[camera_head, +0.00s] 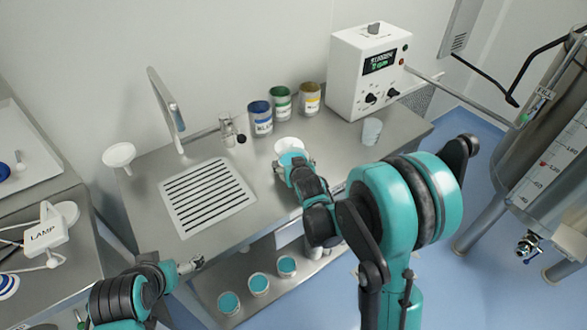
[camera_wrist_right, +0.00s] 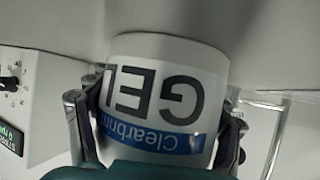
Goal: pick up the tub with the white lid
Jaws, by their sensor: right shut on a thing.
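In the right wrist view the white tub (camera_wrist_right: 165,85) fills the middle, with a "GEL" label and a blue band, upside down in the picture. My right gripper's fingers (camera_wrist_right: 158,125) are on both sides of it, shut on it. I cannot tell whether the tub touches the counter. My left gripper (camera_head: 190,265) is low at the counter's front left, apart from the tub; its jaw state is unclear.
Blue (camera_head: 260,118), green (camera_head: 280,104) and yellow (camera_head: 309,98) labelled jars stand behind the tub. A white control box (camera_head: 350,70) and a clear beaker (camera_head: 371,132) are to the right. A slotted drain plate (camera_head: 206,196) lies left. Teal-topped cups (camera_head: 258,284) sit below.

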